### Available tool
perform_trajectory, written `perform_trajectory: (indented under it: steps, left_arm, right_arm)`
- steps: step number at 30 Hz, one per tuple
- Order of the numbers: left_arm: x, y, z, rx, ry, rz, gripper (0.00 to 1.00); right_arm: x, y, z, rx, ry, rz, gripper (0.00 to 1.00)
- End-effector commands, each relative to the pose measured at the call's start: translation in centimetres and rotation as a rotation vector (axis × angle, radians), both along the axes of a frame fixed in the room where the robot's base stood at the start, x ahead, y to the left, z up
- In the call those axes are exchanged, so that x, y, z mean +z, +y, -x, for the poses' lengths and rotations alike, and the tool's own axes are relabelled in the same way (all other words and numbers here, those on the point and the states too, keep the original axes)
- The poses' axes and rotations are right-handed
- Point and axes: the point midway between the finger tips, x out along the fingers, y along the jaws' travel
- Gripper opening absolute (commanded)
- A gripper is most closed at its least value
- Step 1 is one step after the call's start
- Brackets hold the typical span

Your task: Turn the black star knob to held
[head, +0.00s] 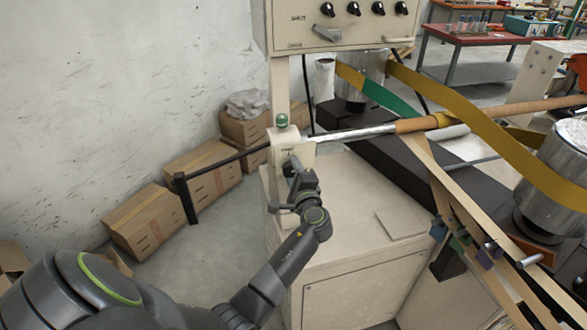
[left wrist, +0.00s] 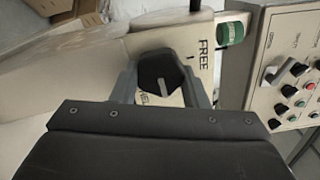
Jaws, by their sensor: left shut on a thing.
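The black star knob (left wrist: 158,72) sits on the cream housing (head: 283,137) at the left end of the winder's shaft. My left gripper (head: 292,169) is at the housing's front face, with its two grey fingers on either side of the knob, shut on it. In the left wrist view a white line on the knob points toward the bottom of the picture. The word FREE (left wrist: 204,52) shows to the right of the knob. Part of the word HELD shows below it, the rest hidden by the gripper. In the head view the gripper mostly covers the knob.
A green dome (head: 282,121) tops the housing, and a dark bar (head: 215,163) sticks out to its left. A control panel (head: 335,22) hangs above. The shaft with a brown core (head: 420,123) runs right, near yellow and green webs. Cardboard boxes (head: 145,218) stand along the wall.

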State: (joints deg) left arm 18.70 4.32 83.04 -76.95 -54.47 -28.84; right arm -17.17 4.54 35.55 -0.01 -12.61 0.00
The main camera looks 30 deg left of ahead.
Motion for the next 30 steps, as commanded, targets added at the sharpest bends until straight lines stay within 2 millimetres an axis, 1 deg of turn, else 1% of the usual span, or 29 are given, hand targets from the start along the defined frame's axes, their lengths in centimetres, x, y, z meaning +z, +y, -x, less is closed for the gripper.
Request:
perform_trajectory:
  steps: [1,3,15,22,30]
  left_arm:
    - [0.3,0.0,0.0,-0.001,0.031,-0.029,0.18]
    - [0.3,0.0,0.0,-0.001,0.079,-0.070,0.18]
    - [0.1,0.0,0.0,-0.001,0.287,-0.247,0.18]
    - [0.0,0.0,0.0,-0.001,0.343,-0.296,0.18]
    - [-0.1,0.1,0.0,-0.001,0.359,-0.311,0.18]
  right_arm:
    - [0.5,-0.1,0.0,0.000,0.000,0.001,1.00]
    - [0.9,-0.1,0.0,0.001,0.000,0.001,1.00]
    - [2.3,-0.2,0.0,0.001,0.000,0.002,1.00]
    - [2.7,-0.2,0.0,0.001,0.000,0.002,1.00]
    - [2.7,-0.2,0.0,0.001,0.000,0.002,1.00]
